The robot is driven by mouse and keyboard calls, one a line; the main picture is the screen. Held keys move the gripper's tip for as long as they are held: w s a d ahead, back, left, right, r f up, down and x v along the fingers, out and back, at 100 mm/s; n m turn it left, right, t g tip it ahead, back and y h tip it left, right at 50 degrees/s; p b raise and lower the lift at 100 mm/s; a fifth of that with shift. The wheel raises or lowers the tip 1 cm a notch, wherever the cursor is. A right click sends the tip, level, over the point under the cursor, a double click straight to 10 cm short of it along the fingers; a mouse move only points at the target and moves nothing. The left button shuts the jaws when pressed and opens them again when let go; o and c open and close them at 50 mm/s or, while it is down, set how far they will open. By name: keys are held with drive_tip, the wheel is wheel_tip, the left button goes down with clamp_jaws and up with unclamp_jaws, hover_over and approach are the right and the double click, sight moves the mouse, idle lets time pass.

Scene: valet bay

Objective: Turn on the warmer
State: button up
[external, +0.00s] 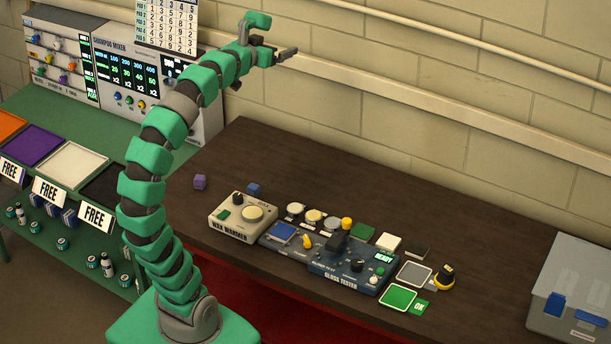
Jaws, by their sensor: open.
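The wax warmer (243,217) is a small cream box on the dark table, labelled WAX WARMER on its front. Its top carries a dark knob (238,198), a round pale disc (252,213) and a green button or switch (223,214). I cannot tell whether it is on. My gripper (280,52) is raised high near the wall, well above and behind the warmer. It is open and holds nothing that I can see.
The blue gloss tester (346,268) stands right of the warmer, with pads and round pots around it. A purple cube (200,182) and a blue cube (254,189) lie behind the warmer. A grey box (575,290) stands far right. The back of the dark table (330,165) is clear.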

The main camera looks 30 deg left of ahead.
drive_tip(key=shift+w+a+f, duration=0.1)
drive_tip(key=shift+f, duration=0.05)
drive_tip(key=c, duration=2.1)
drive_tip(key=w+a+f+n+g, duration=0.1)
drive_tip(key=f, duration=0.3)
drive_tip(key=w+a+f+n+g+y, duration=0.1)
drive_tip(key=a+f+n, duration=0.1)
drive_tip(key=f, duration=0.2)
drive_tip(key=w+a+f+n+g, duration=0.1)
drive_tip(key=f+g, duration=0.1)
drive_tip(key=f, duration=0.2)
drive_tip(key=shift+a+f+n, duration=0.2)
drive_tip(key=shift+n, duration=0.1)
clamp_jaws()
drive_tip(key=s+a+f+n+g, duration=0.3)
drive_tip(key=f+n+g, duration=0.1)
drive_tip(key=f, duration=0.5)
drive_tip(key=s+a+f+n+g+b, duration=0.1)
drive_tip(key=s+a+f+n+g, duration=0.2)
drive_tip(key=f, duration=0.6)
drive_tip(key=s+a+f+n+g+h, duration=0.1)
drive_tip(key=s+a+f+n+g, duration=0.2)
drive_tip(key=f, duration=0.6)
drive_tip(key=shift+s+a+f+n+g+b, duration=0.15)
drive_tip(key=shift+s+a+n+g+b, duration=0.15)
drive_tip(key=shift+n+g, duration=1.25)
drive_tip(key=shift+d, duration=0.15)
